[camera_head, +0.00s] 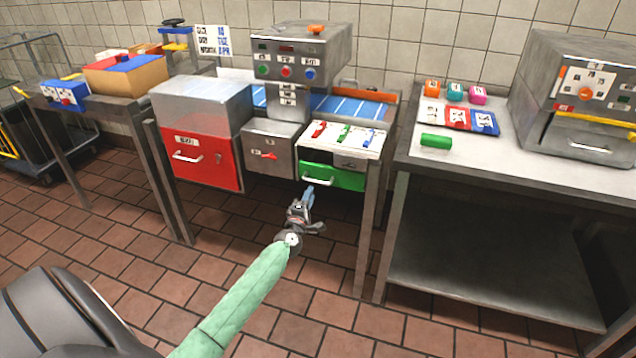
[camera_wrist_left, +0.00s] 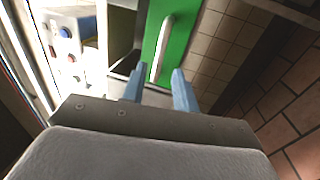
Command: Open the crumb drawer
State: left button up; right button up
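A green drawer front (camera_head: 345,179) with a pale bar handle (camera_head: 317,181) sits at the right end of the machine on the middle table. I cannot read a label naming it as the crumb drawer. My left gripper (camera_head: 308,192) is just below and in front of that handle, apart from it. In the left wrist view, the green front (camera_wrist_left: 181,40) and its handle (camera_wrist_left: 162,48) lie beyond my two blue fingertips (camera_wrist_left: 158,82). My right gripper is not in view.
A red drawer (camera_head: 205,165) and a grey box (camera_head: 270,150) stand left of the green front. Small coloured levers (camera_head: 343,133) lie above it. The right table (camera_head: 480,160) holds a green cylinder (camera_head: 436,140). The tiled floor before the machine is clear.

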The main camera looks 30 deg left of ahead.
aim_at(316, 182)
pick_arm(q)
jog(key=shift+x, duration=3.65)
jog(key=shift+c, duration=0.2)
grip_shut()
